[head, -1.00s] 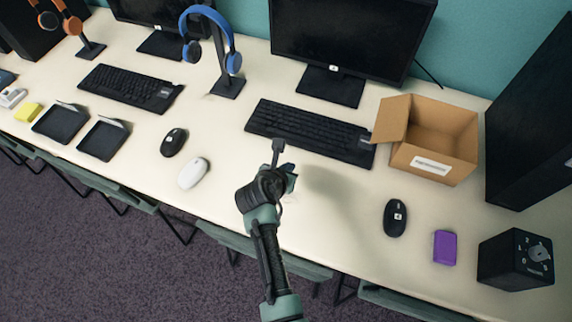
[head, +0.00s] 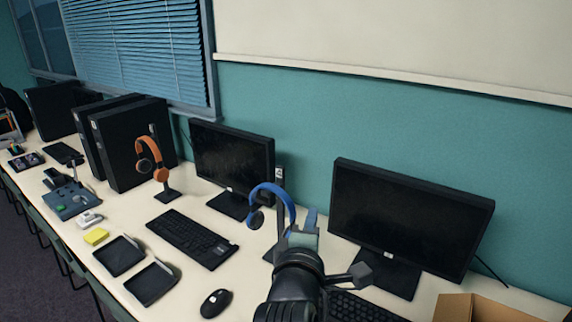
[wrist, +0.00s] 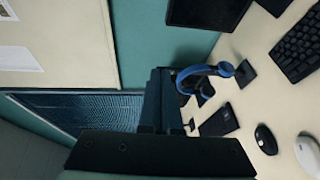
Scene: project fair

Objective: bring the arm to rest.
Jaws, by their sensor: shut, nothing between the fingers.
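My gripper (head: 304,222) is raised in front of the desk in the head view, with nothing held. It shows between the blue headphones (head: 290,205) and the right monitor (head: 408,218) in the picture, above the desk top. In the wrist view my gripper (wrist: 160,75) has its two fingers together and empty. The blue headphones on their stand (wrist: 222,70) appear just beyond the fingers there. Whether the fingers touch anything is not clear, but I see no contact.
The desk (head: 195,275) holds a keyboard (head: 190,238), a black mouse (head: 215,303), two black trays (head: 119,255), orange headphones (head: 150,150) and another monitor (head: 232,160). A cardboard box (head: 480,308) is at lower right. A teal wall (head: 300,120) stands behind.

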